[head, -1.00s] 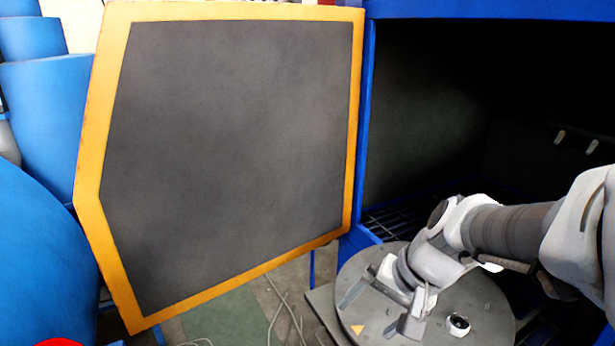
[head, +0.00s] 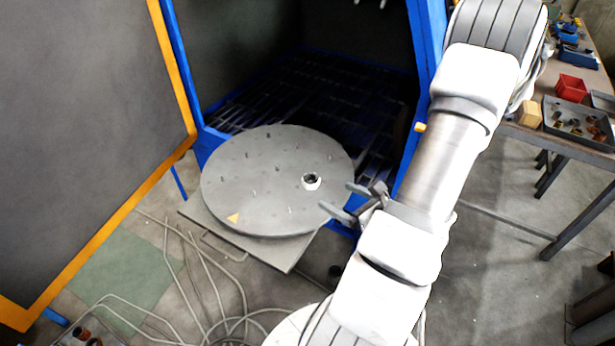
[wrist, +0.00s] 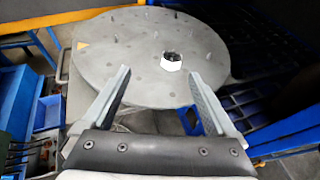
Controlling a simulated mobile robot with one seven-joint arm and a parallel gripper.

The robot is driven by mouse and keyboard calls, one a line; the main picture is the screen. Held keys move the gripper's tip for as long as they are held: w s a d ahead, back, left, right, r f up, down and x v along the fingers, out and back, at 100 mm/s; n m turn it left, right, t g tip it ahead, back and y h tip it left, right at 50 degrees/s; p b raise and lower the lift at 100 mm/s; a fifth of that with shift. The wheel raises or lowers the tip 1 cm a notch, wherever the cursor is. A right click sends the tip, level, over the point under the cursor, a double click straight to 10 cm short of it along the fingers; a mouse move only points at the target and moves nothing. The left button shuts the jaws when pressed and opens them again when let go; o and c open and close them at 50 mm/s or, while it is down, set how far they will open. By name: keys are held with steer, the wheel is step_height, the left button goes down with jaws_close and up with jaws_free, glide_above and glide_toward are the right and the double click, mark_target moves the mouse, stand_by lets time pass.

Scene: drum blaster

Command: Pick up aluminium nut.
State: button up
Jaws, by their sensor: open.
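The aluminium nut (head: 311,181) is a small pale ring with a dark hole. It sits on the grey round turntable (head: 240,205), right of the turntable's middle in the head view. In the wrist view the nut (wrist: 171,62) lies on the turntable (wrist: 130,85), beyond the fingertips. My gripper (head: 337,199) is open and empty, at the turntable's right edge, a short way right of the nut. The gripper fingers also show in the wrist view (wrist: 160,74), spread apart with nothing between them.
Several short pins (head: 268,157) stand on the turntable. The blue cabinet (head: 428,75) is open behind it, and its grey door (head: 90,120) stands at left. Cables (head: 205,285) lie on the floor. A table (head: 560,142) with trays is at right.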

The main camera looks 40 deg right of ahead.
steer(key=s+d+f+m+h, duration=0.1)
steer(key=s+d+m, duration=0.1)
steer(key=b, duration=1.1)
glide_toward(308, 177)
steer(key=shift+x, duration=1.05)
steer(key=b+x, duration=0.1)
steer(key=x, duration=0.4)
steer(key=shift+w+a, duration=0.1)
steer(key=c, duration=1.4)
jaws_close()
